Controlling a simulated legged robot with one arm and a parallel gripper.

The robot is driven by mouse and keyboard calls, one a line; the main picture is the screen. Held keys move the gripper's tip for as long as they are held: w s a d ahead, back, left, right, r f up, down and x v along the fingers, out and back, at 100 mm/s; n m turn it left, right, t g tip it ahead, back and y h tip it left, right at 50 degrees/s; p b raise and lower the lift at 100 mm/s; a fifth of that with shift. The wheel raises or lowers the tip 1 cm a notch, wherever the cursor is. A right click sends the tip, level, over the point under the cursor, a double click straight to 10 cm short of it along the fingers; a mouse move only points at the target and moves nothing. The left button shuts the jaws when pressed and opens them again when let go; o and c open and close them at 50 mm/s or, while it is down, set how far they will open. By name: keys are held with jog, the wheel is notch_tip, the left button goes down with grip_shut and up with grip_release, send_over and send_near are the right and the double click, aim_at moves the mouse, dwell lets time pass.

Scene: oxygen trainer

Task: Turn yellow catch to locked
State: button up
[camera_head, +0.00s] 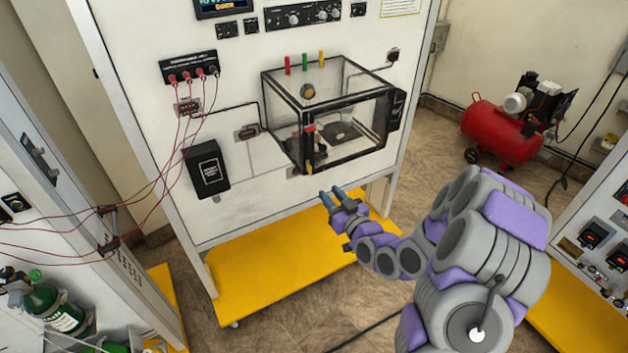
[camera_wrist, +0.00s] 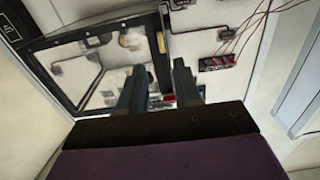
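A clear box (camera_head: 350,118) with dark edges is mounted on the white panel.
Red, green and yellow pegs (camera_head: 304,62) stand on top of the box. A terminal block (camera_head: 189,68) with thin red leads hangs at left, above a black box (camera_head: 207,168). A yellow base (camera_head: 270,268) lies below. A red compressor (camera_head: 497,134) stands at right.

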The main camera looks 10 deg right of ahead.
aim_at(311, 170)
jog(key=shift+r+b+x, duration=0.1)
jog(key=shift+b+x, duration=0.4)
jog(key=shift+x, duration=2.1)
jog(key=shift+r+b+x, duration=0.15)
jog(key=shift+b+x, duration=0.3)
jog(key=shift+x, duration=2.1)
grip_shut()
